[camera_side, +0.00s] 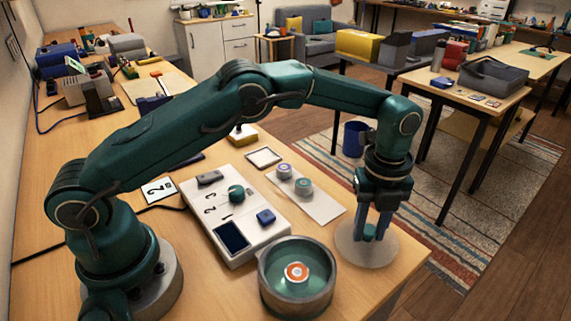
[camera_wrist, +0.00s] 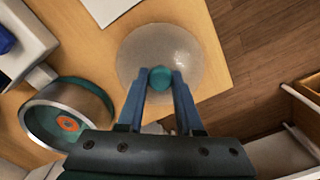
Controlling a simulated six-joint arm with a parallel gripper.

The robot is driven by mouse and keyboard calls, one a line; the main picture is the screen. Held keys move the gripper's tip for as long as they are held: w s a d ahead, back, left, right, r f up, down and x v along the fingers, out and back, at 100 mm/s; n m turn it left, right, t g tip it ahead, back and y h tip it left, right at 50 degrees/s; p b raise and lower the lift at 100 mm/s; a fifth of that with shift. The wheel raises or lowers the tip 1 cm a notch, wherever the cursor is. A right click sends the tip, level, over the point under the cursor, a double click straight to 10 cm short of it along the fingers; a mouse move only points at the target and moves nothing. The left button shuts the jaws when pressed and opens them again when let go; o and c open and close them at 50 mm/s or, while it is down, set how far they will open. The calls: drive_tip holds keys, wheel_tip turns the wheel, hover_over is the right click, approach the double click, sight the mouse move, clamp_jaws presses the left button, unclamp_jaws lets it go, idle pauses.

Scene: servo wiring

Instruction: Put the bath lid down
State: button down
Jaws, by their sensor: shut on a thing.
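The bath lid (camera_side: 350,252) is a pale, see-through disc with a teal knob (camera_wrist: 160,79). My gripper (camera_side: 370,234) points down and is shut on the knob, with a blue finger on each side of it. The lid is level, at or very close to the tabletop near the table's right corner; I cannot tell whether it touches. The lid also shows in the wrist view (camera_wrist: 150,52). The bath (camera_side: 263,284) is a round grey pot to the left of the lid, open on top, with an orange-and-white ring in teal liquid inside.
A white panel (camera_side: 222,215) with a teal knob and a dark screen lies left of the bath. A white sheet (camera_side: 322,209) with two small round pieces lies behind the bath. The table edge (camera_side: 415,267) is close to the lid's right side, with floor beyond.

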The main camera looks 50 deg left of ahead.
drive_tip(key=shift+f, duration=0.1)
drive_tip(key=c, duration=0.6)
unclamp_jaws()
drive_tip(key=shift+o, duration=0.2)
